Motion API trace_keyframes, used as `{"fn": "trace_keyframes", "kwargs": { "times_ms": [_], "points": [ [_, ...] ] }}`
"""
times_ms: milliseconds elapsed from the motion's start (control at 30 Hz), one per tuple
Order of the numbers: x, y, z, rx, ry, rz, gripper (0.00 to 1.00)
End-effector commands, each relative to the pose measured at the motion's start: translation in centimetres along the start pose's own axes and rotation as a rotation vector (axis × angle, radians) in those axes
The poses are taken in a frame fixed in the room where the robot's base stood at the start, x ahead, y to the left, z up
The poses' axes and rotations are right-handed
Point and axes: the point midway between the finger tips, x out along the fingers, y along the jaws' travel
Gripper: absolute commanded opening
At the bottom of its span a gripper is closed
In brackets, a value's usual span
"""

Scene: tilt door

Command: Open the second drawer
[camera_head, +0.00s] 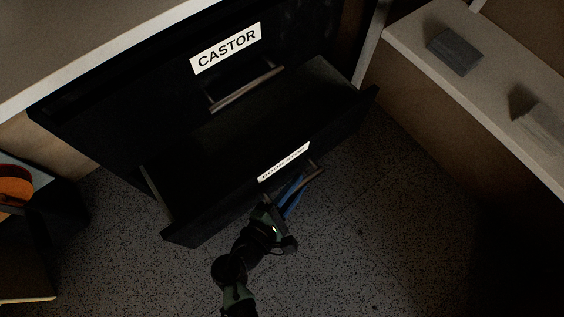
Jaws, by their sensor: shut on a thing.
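A dark cabinet stands under a light countertop. Its upper drawer front (178,85) is shut and carries a label reading CASTOR and a bar handle (247,91). Below it, the second drawer (235,135) is pulled well out, and its dark inside looks empty. Its front has a white label (284,161), too slanted to read surely, and a metal bar handle (314,175). My gripper (292,192), with blue fingers, is shut on this handle at the outer side of the drawer front. The exact contact of the fingers is partly hidden.
A light shelf (505,95) with two grey blocks (454,52) (541,125) runs along the right. A dark unit with an orange round thing (15,188) stands at the left. The speckled floor (370,240) in front of the drawer is clear.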

Motion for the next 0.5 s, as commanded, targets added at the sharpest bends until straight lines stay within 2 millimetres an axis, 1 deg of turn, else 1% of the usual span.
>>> {"fn": "trace_keyframes", "kwargs": {
  "times_ms": [33, 200, 333, 500],
  "points": [
    [-0.8, -0.8, 1.4, -0.005, 0.005, -0.003, 0.0],
    [-2.0, -3.6, 4.4, -0.004, 0.004, -0.001, 0.0],
    [-2.7, -5.1, 6.1, -0.002, 0.004, 0.001, 0.0],
    [-3.2, -6.3, 7.4, 0.001, 0.004, 0.002, 0.0]
  ]
}}
